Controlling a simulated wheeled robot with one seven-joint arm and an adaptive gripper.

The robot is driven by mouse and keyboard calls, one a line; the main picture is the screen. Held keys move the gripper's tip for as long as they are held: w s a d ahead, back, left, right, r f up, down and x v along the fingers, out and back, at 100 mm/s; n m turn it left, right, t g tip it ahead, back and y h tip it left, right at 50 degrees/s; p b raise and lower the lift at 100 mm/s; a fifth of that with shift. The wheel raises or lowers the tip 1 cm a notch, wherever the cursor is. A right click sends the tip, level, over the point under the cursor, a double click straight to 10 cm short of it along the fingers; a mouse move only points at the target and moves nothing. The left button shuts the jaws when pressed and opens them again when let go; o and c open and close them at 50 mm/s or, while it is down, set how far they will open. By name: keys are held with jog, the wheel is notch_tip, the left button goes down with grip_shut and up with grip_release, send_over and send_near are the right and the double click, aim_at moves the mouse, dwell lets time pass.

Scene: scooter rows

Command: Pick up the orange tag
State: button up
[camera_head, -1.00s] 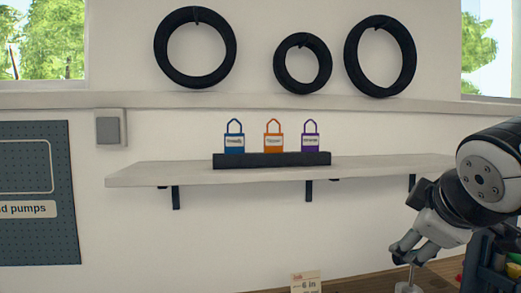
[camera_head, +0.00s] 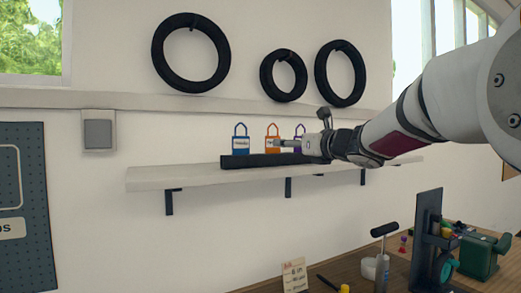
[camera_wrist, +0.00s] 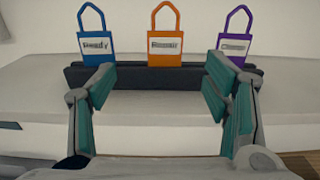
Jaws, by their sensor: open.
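The orange tag (camera_head: 272,138) stands upright in a dark holder (camera_head: 240,161) on the wall shelf, between a blue tag (camera_head: 240,140) and a purple tag (camera_head: 299,132). In the wrist view the orange tag (camera_wrist: 165,47) is ahead, between my two fingers and beyond their tips. My gripper (camera_wrist: 160,80) is open and empty, with its fingers spread in front of the holder.
The pale shelf (camera_head: 150,179) has free room left of the holder. Tyres (camera_head: 191,53) hang on the wall above. A workbench (camera_head: 345,270) below holds a pump, a card and green and dark tools.

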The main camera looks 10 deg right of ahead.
aim_at(271, 141)
jog(key=p+x, duration=0.1)
jog(key=x, duration=0.6)
jog(key=shift+w, duration=0.1)
jog(key=shift+d+p+x, duration=0.15)
jog(key=shift+p+x, duration=0.35)
jog(key=shift+x, duration=0.85)
jog(key=shift+d+p+x, duration=0.2)
jog(key=shift+p+x, duration=0.3)
jog(key=shift+x, duration=0.9)
jog(key=shift+w+f, duration=0.1)
jog(key=c, duration=1.1)
